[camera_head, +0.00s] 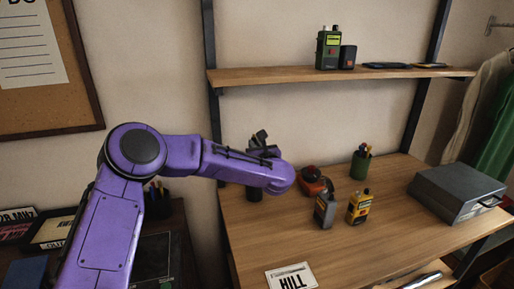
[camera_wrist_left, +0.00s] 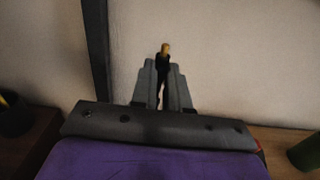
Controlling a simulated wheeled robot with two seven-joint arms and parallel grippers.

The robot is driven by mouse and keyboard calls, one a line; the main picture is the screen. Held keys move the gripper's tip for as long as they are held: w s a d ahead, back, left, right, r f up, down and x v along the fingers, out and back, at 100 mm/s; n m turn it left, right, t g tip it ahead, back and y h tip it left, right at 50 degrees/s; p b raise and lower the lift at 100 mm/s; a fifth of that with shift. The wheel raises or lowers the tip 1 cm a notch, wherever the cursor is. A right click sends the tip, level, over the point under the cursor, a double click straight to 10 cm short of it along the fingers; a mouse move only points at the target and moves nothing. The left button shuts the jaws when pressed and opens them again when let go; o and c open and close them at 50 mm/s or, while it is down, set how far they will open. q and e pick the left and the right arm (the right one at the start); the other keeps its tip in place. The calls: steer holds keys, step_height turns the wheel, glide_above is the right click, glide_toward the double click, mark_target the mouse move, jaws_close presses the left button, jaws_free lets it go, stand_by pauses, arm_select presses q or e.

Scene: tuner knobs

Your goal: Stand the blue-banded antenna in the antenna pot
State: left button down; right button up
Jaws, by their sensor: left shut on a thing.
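My left gripper (camera_head: 259,140) is raised above the back left of the wooden desk, partly behind my purple forearm. In the left wrist view the gripper (camera_wrist_left: 164,90) is shut on a thin black antenna (camera_wrist_left: 163,68) with a tan or brass-coloured end pointing up. No blue band shows on it; its lower part is hidden between the fingers. A dark upright pot (camera_head: 255,194) stands on the desk below the gripper, its top hidden by my arm. I cannot tell for sure that it is the antenna pot. My right gripper is not in view.
A green pen pot (camera_head: 361,167), a grey radio (camera_head: 324,211), a yellow radio (camera_head: 359,207) and a red-orange object (camera_head: 312,181) stand on the desk. A grey metal box (camera_head: 457,193) is at the right. A shelf (camera_head: 280,76) runs above.

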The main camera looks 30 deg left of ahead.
arm_select(q)
steer(key=shift+f, duration=0.2)
steer(key=c, duration=1)
jaws_free()
steer(key=shift+c, duration=0.2)
steer(key=b+v, duration=0.3)
steer(key=v, duration=0.7)
steer(key=shift+s+d+b, duration=0.2)
steer(key=shift+s+b, duration=0.05)
steer(key=shift+b, duration=0.1)
